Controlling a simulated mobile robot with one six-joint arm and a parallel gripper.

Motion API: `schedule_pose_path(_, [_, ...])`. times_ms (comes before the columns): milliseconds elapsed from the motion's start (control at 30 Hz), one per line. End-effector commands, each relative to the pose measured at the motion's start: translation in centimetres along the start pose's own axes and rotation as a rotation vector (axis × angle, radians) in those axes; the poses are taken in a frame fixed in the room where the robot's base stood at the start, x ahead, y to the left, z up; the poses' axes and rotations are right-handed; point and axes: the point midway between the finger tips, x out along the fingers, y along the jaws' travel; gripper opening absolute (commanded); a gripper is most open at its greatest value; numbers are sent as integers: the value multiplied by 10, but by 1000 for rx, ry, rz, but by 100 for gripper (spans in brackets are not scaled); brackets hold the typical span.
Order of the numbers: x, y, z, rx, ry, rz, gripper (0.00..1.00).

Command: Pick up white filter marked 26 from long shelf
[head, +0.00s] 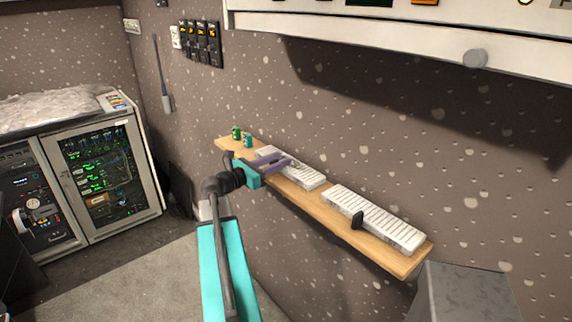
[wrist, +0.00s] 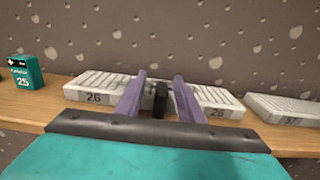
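The white filter (head: 310,181) is a flat, ribbed slab lying on the long wooden shelf (head: 232,146). In the wrist view the filter (wrist: 95,97) shows the mark 26 at both ends of its front face. A black upright handle (wrist: 160,100) stands at the middle of its front. My gripper (head: 285,160) has purple fingers and is over the filter in the head view. In the wrist view my gripper (wrist: 160,85) is open, with one finger on each side of the handle and small gaps between. The fingers hide part of the filter.
A second white filter (head: 375,218) with a black handle (head: 357,219) lies to the right on the shelf. A green container (head: 237,132) and a teal container (head: 248,141), marked 25 in the wrist view (wrist: 25,72), stand at the left end. The wall is close behind.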

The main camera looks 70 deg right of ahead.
Motion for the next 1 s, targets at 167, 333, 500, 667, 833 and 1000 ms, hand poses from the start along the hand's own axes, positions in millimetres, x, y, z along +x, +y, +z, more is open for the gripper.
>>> schedule_pose_path(167, [20,0,2,-1,0,-1,34])
schedule_pose_path(333, [26,0,0,0,0,-1,34])
schedule_pose_path(500, [26,0,0,0,0,-1,34])
schedule_pose_path(667, [26,0,0,0,0,-1,34])
schedule_pose_path(833, [26,0,0,0,0,0,34])
schedule_pose_path(1000, [26,0,0,0,0,0,6])
